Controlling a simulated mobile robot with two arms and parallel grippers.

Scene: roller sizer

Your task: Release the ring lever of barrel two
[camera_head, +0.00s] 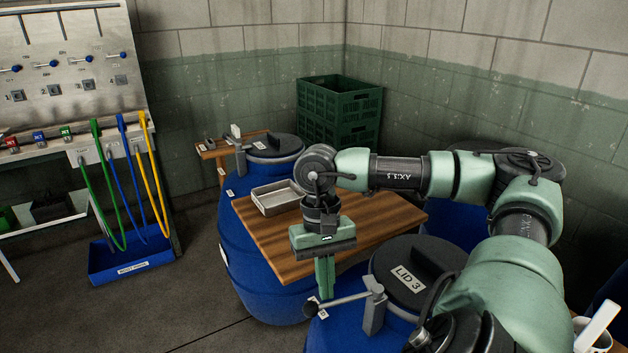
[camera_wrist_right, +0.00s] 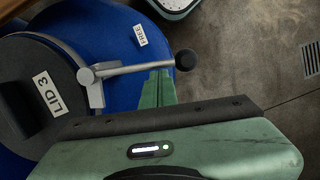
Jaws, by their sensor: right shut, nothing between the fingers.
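The nearest blue barrel has a dark lid (camera_head: 418,268) marked LID 3, also in the right wrist view (camera_wrist_right: 40,75). Its ring lever (camera_head: 340,299) is a grey bar with a black knob, sticking out to the left from a bracket; the right wrist view shows it too (camera_wrist_right: 130,69). My right gripper (camera_head: 325,290) points down by this lever, fingers shut and empty. In the wrist view its fingertips (camera_wrist_right: 157,88) are close beside the bar, near the knob; contact is unclear. A farther barrel's lid (camera_head: 272,147) shows no readable number. My left gripper is not in view.
A wooden board (camera_head: 290,243) with a metal tray (camera_head: 277,196) lies between the barrels. Green crates (camera_head: 340,115) stand in the corner. A panel with coloured hoses (camera_head: 130,185) and a blue bin (camera_head: 130,262) is at left.

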